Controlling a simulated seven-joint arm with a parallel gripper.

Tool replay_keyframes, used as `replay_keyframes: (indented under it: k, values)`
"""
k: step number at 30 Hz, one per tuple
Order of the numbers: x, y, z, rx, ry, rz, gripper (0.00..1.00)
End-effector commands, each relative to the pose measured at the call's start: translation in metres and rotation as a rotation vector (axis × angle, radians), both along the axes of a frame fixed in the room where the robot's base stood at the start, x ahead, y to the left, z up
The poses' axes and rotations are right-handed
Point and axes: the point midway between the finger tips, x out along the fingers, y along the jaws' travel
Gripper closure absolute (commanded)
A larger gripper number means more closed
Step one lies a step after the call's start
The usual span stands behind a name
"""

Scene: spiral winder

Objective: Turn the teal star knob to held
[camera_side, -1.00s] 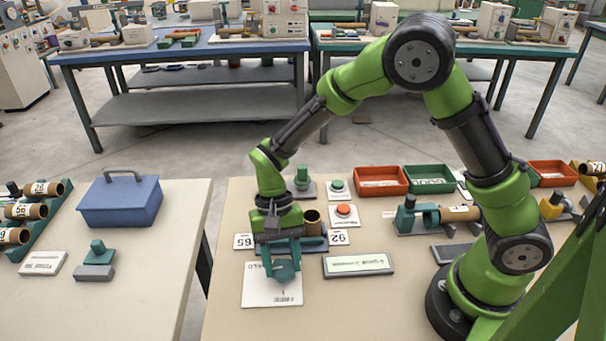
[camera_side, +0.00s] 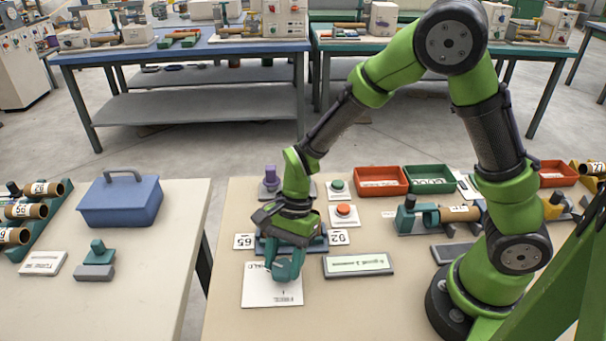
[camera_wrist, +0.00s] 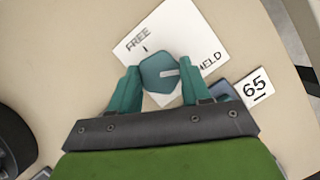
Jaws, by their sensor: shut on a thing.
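The teal star knob (camera_wrist: 160,72) sits on a white plate (camera_wrist: 184,28) with the words FREE and HELD. My gripper (camera_wrist: 160,74) is shut on the knob, one teal finger on each side. A pale pointer line on the knob's top points right in the wrist view, toward the side of the word HELD. A short mark on the plate lies by FREE. In the side view my gripper (camera_side: 286,266) is over the plate (camera_side: 262,293), turned at a slant, and its fingers mostly hide the knob.
A tag 65 (camera_wrist: 256,87) lies close right of the plate in the wrist view. Behind my gripper stand a purple knob (camera_side: 269,174), a green button (camera_side: 337,186) and a red button (camera_side: 344,210).

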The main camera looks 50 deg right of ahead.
Motion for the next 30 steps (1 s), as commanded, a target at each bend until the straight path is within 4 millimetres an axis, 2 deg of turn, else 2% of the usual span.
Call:
replay_keyframes:
  k: [16,17,21,30]
  values:
    - [0.0007,-0.0001,0.0009,0.001,-0.001,-0.03,0.83]
    - [0.0007,-0.0001,0.0009,0.001,-0.001,-0.03,0.5]
    - [0.0005,-0.0002,0.0006,0.001,-0.001,-0.028,0.28]
    - [0.0002,-0.0004,0.0011,0.0,0.0,-0.025,0.27]
